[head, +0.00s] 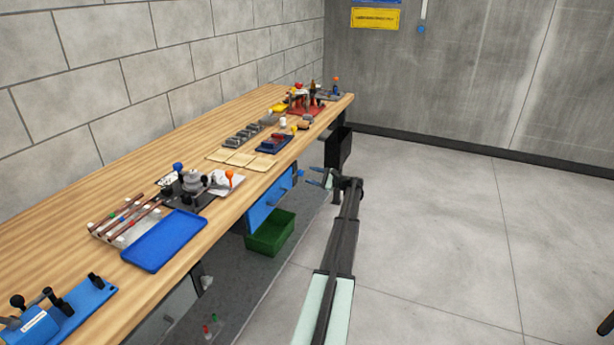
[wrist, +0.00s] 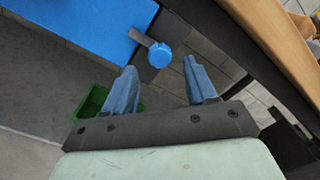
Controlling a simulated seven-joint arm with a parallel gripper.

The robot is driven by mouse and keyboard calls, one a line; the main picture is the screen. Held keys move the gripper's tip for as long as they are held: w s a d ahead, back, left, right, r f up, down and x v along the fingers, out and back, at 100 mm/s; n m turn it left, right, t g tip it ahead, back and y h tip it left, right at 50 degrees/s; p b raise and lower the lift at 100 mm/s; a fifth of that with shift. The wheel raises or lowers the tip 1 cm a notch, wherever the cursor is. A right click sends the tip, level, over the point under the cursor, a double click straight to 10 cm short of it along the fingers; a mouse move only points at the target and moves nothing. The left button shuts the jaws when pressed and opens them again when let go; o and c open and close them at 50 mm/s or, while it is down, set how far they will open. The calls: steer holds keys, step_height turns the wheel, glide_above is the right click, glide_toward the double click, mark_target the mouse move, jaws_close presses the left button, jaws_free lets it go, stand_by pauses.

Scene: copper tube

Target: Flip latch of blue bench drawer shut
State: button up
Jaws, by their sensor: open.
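The blue bench drawer (head: 269,203) sits under the front edge of the wooden bench and looks shut in the head view. In the wrist view the blue drawer front (wrist: 80,20) fills the upper left. The latch (wrist: 155,50) is a grey bar with a round blue knob at its end, sticking out beyond the drawer's right edge. My gripper (head: 318,178) is near the drawer's right end. In the wrist view my gripper (wrist: 161,78) is open and empty. The knob lies just ahead of and between the two blue fingers, apparently apart from them.
The wooden bench top (head: 110,208) holds a blue tray (head: 165,240), racks and tools above the drawer. A green bin (head: 270,233) stands on the grey shelf below the drawer. A dark bench leg is beside the latch.

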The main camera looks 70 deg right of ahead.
steer(key=s, duration=1)
stand_by(0.4)
